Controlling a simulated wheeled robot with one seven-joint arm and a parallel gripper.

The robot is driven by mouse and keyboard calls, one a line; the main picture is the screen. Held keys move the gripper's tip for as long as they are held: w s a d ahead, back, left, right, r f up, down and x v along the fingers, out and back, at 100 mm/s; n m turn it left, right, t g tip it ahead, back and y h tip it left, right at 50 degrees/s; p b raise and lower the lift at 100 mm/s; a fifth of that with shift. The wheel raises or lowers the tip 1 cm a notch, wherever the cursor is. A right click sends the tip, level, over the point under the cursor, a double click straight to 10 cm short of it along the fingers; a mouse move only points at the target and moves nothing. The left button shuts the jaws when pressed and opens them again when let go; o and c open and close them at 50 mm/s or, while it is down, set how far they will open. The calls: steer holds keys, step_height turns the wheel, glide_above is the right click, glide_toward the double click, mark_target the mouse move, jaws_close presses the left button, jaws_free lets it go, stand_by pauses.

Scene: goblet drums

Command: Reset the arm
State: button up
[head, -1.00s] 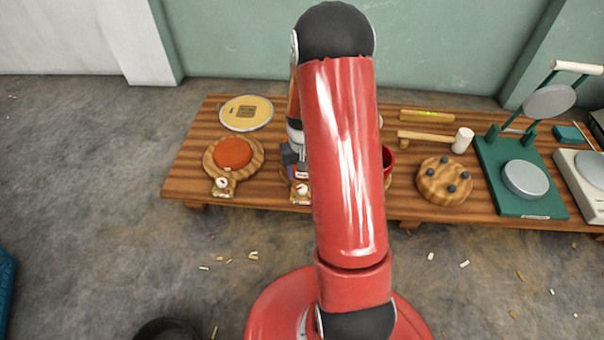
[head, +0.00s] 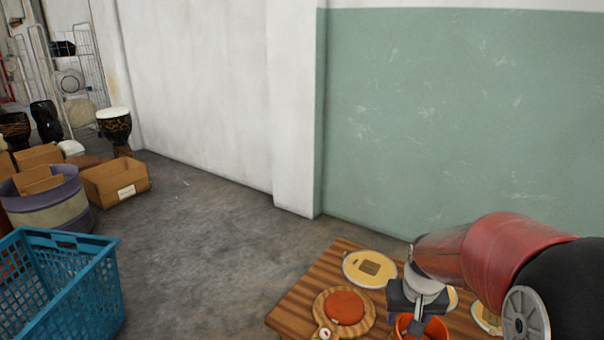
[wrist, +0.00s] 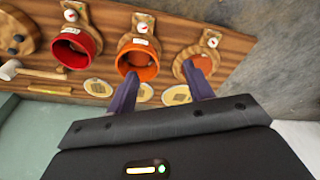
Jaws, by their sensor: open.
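My red arm (head: 500,262) reaches in from the lower right of the head view, its wrist above the wooden table (head: 300,306). My gripper (wrist: 161,70) is open and empty in the wrist view, its two dark fingers spread apart. An orange cup (wrist: 138,62) on a wooden board shows beyond the fingers, and it also shows below my wrist in the head view (head: 404,326). The right finger overlaps a board with a flat orange pad (wrist: 202,63), seen in the head view too (head: 344,307). The fingertips' height above these is unclear.
In the wrist view, a red cup (wrist: 72,50) and a mallet (wrist: 30,70) lie to the left. A round yellow disc (head: 370,268) lies at the table's back. A blue crate (head: 75,285) and cardboard boxes (head: 115,181) stand left. The floor between them and the table is clear.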

steer(key=s+a+r+n+t+p, duration=0.1)
steer(key=s+a+r+p, duration=0.1)
steer(key=s+r, duration=0.6)
steer(key=s+a+r+t+p, duration=0.2)
steer(key=s+a+r, duration=0.3)
steer(key=s+r, duration=0.3)
steer(key=shift+s+a+r+n+p, duration=0.2)
steer(key=shift+r+n+p, duration=0.3)
steer(key=shift+r, duration=0.35)
